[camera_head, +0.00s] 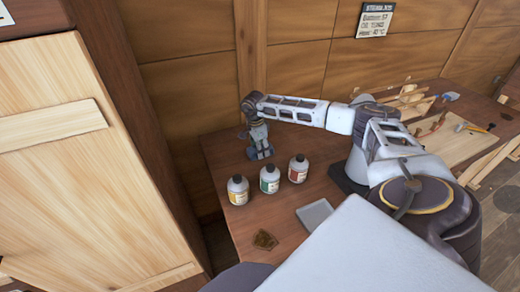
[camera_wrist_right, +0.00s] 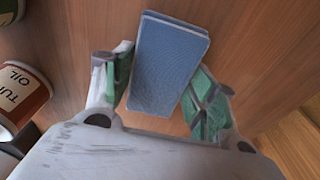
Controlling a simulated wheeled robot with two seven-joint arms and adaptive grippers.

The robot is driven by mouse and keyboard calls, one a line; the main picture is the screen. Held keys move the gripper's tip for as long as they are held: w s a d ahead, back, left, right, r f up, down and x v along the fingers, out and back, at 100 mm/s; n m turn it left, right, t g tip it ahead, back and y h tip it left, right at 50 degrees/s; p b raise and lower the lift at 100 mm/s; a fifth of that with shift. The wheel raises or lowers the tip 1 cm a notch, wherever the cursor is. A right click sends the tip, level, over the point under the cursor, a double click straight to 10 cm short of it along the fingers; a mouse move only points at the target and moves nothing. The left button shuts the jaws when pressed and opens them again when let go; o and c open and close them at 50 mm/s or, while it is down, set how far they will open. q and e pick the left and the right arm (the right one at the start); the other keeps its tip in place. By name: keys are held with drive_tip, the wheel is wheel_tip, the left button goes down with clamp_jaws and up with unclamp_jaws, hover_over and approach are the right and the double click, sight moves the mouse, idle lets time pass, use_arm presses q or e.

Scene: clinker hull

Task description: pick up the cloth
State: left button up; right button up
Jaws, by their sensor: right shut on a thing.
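The cloth is a folded blue pad; in the right wrist view the cloth (camera_wrist_right: 168,65) stands between the two green-padded fingers of my right gripper (camera_wrist_right: 165,90). The gripper is shut on it. In the head view my right gripper (camera_head: 259,140) points down at the back left of the bench, with a little of the blue cloth (camera_head: 262,154) showing beneath it. I cannot tell whether the cloth touches the bench. My left gripper is not in view.
Three labelled bottles stand in front of the gripper: a yellow-labelled bottle (camera_head: 237,192), a green-labelled bottle (camera_head: 270,179) and a red-labelled bottle (camera_head: 298,169). A grey tray (camera_head: 314,215) and a brown patch (camera_head: 264,241) lie nearer. A plank wall (camera_head: 195,95) rises behind.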

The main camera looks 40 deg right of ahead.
wheel_tip(320, 180, up, 8)
drive_tip(key=shift+r+b, duration=0.25)
drive_tip(key=shift+b, duration=0.1)
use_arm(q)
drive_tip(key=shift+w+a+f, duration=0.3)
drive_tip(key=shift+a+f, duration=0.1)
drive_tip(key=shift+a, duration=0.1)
use_arm(e)
drive_tip(key=shift+r, duration=0.75)
